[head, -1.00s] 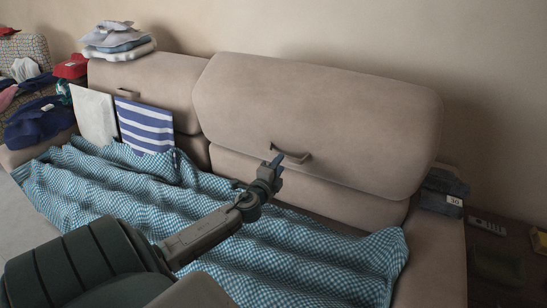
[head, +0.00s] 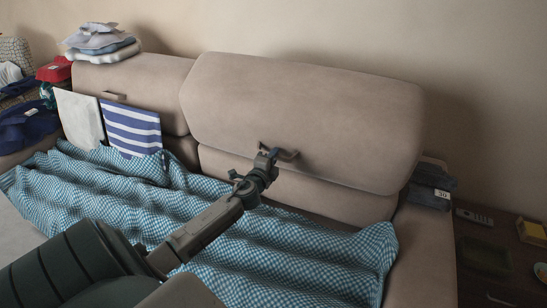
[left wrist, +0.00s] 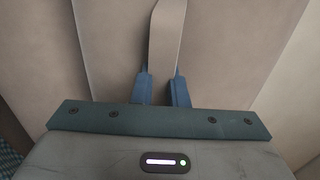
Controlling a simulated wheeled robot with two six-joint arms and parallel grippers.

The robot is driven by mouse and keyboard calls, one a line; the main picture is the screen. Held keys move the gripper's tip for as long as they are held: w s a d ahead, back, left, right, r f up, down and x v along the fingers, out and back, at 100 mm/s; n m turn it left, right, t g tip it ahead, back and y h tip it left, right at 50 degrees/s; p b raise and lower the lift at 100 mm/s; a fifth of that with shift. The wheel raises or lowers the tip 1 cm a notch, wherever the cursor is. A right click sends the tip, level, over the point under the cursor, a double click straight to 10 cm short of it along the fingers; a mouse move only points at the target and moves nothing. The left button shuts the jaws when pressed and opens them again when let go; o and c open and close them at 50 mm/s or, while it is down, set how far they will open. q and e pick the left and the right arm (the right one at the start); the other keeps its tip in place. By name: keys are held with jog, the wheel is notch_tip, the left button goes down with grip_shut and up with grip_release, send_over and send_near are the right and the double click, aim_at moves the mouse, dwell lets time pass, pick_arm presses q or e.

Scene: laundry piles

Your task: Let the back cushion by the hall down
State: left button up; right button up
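The right-hand back cushion (head: 300,110) is a large tan block that stands up against the wall side of the sofa. A bar-like handle (head: 287,155) sits low on its front face. My left gripper (head: 268,156) is at the left part of this handle. In the left wrist view, the handle (left wrist: 166,35) runs down between the two blue fingers of the left gripper (left wrist: 161,88). The fingers are close together with the handle filling the gap, and they look shut on it. My right gripper is out of view.
The left back cushion (head: 145,80) bears folded clothes (head: 102,45); a white cloth (head: 80,118) and a striped cloth (head: 131,127) hang in front. A checked blanket (head: 320,255) covers the seat.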

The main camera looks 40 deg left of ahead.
pick_arm(q)
grip_shut()
jog(key=shift+s+d+f+b, duration=0.1)
jog(key=shift+s+f+b, duration=0.2)
jog(key=shift+f+b, duration=0.15)
jog(key=shift+s, duration=0.25)
jog(key=shift+d+f, duration=0.1)
jog(key=shift+f, duration=0.05)
